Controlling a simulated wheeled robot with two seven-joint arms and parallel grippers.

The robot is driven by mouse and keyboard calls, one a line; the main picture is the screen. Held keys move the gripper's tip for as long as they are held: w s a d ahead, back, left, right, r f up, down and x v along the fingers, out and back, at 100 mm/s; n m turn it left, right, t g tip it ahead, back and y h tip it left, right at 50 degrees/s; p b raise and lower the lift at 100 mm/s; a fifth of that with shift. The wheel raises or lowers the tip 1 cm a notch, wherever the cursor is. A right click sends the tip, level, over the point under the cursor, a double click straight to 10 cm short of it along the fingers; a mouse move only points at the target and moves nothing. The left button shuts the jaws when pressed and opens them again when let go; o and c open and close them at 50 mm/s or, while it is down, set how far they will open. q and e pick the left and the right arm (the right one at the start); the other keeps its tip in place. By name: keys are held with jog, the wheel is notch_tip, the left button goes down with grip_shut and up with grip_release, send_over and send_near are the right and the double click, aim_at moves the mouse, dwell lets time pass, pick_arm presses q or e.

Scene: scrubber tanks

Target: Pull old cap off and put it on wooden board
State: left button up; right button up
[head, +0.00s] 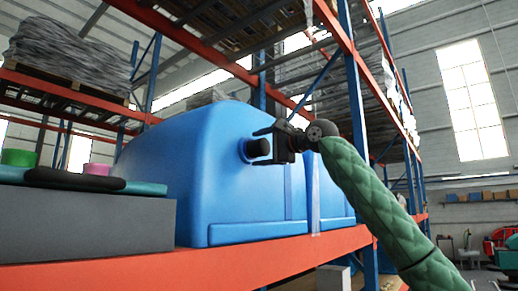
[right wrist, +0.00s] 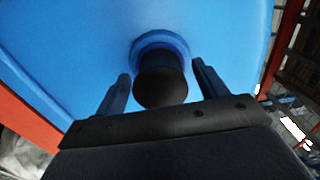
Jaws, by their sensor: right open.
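The old cap is a short black cylinder (head: 258,148) on the round blue neck of the large blue tank (head: 190,165). In the right wrist view the cap (right wrist: 161,82) sits on the blue collar of the tank, between my fingers. My right gripper (head: 268,143) is open, with one finger on each side of the cap; in the wrist view (right wrist: 160,92) gaps show between the fingers and the cap. No wooden board can be made out for certain. My left gripper is not in view.
The tank stands on an orange shelf beam (head: 190,272). To the left a grey block (head: 80,215) carries dark and teal flat items, with a green round item (head: 18,158) and a pink one (head: 97,169). A blue rack post (head: 362,130) rises behind my right arm.

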aim_at(266, 147)
dwell(0.3)
dwell(0.6)
jog(key=c, duration=1.3)
jog(key=shift+s+d, duration=0.1)
jog(key=shift+d, duration=0.05)
jog(key=shift+b+v, duration=0.4)
jog(key=shift+v, duration=1.25)
jog(key=shift+s+d, duration=0.1)
jog(key=shift+d, duration=0.05)
jog(key=shift+s, duration=0.1)
